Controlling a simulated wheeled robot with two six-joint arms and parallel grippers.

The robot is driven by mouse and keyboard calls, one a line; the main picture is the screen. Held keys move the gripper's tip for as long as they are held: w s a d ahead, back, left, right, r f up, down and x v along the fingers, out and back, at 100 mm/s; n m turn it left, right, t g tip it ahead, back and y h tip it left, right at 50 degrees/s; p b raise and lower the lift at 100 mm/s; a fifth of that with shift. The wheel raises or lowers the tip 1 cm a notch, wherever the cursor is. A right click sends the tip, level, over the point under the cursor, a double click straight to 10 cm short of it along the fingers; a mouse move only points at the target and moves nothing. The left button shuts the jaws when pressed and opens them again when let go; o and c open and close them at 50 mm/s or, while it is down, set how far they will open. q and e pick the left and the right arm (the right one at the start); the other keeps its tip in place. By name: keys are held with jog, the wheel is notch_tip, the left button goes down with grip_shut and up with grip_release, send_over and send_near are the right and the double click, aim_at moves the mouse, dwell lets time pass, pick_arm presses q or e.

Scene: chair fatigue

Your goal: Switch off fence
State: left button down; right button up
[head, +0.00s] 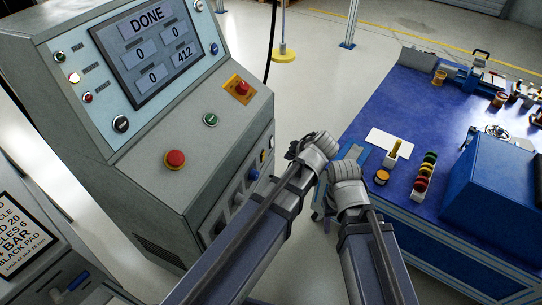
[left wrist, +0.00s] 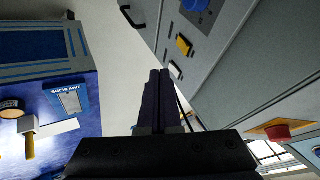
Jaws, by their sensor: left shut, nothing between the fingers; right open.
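The grey control cabinet (head: 110,150) stands at the left in the head view. Its screen (head: 150,45) reads DONE. A row of small switches and knobs runs down its front face, among them a blue knob (head: 253,174). No label reading fence is legible. My left gripper (head: 312,150) is just right of that face in the head view, its fingers mostly hidden by the wrist. In the left wrist view my left gripper (left wrist: 160,75) is shut and empty, apart from a yellow switch (left wrist: 183,45) and a white switch (left wrist: 175,70). My right gripper (head: 345,172) is close beside it, open, its fingers hidden.
The cabinet's sloping panel has a red mushroom button (head: 174,160), a green button (head: 210,119) and a red stop button (head: 241,87) on an orange plate. A blue workbench (head: 390,110) with tools stands at the right.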

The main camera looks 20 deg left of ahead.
aim_at(264, 156)
pick_arm(q)
jog(key=w+a+f+b, duration=0.5)
jog(key=a+f+b, duration=0.2)
jog(key=a, duration=0.1)
jog(key=shift+a+f, duration=0.15)
dwell(0.3)
jog(key=shift+w, duration=0.1)
jog(key=shift+a, duration=0.25)
jog(key=shift+r, duration=0.2)
jog(key=shift+r+p, duration=0.7)
jog(key=shift+p, duration=0.15)
